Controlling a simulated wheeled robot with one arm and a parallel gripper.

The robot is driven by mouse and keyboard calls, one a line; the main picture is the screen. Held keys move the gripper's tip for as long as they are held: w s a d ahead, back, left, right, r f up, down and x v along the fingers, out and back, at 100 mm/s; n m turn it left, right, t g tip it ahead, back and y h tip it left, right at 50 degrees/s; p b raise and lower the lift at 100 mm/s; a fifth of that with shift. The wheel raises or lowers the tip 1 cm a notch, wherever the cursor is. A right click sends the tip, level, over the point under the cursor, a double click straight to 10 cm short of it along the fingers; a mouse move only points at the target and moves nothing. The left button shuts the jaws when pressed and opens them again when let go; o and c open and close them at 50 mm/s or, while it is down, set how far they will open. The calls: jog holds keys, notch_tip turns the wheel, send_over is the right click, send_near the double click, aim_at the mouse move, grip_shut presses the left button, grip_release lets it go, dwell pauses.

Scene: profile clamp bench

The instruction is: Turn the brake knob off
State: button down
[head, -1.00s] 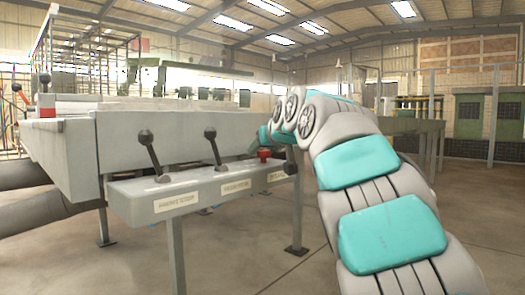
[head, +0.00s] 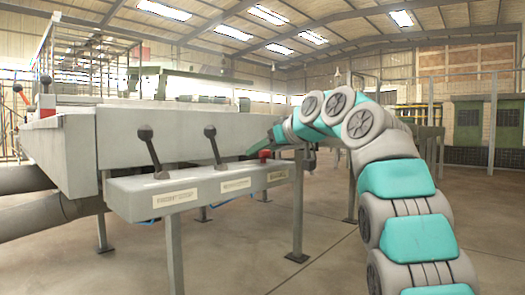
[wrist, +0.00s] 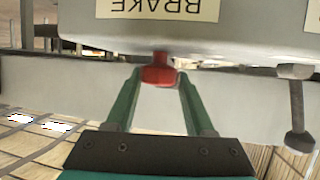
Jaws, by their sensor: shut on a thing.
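The red brake knob (head: 265,154) sits at the right end of the grey control panel, above its label. In the wrist view, which is upside down, the red knob (wrist: 159,76) lies between the tips of my two green fingers, under the BRAKE label (wrist: 158,8). My gripper (wrist: 159,72) is shut on the knob. In the head view my arm reaches over from the right, and the gripper shows only small behind the knob. The knob's turned position cannot be told.
The grey panel (head: 122,190) carries two black-knobbed levers (head: 212,143) left of the knob. Another lever (wrist: 297,110) shows at the right of the wrist view. The large grey machine (head: 80,150) stands behind. The floor at right is open.

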jog(key=shift+n+g+y+p, duration=0.4)
jog(key=shift+n+g, duration=0.2)
jog(key=shift+a, duration=0.15)
dwell(0.3)
jog(key=shift+n+g+y+p, duration=0.4)
jog(key=shift+n+g+p, duration=0.1)
jog(key=shift+p, duration=0.05)
dwell(0.5)
jog(key=shift+c, duration=1.4)
grip_release()
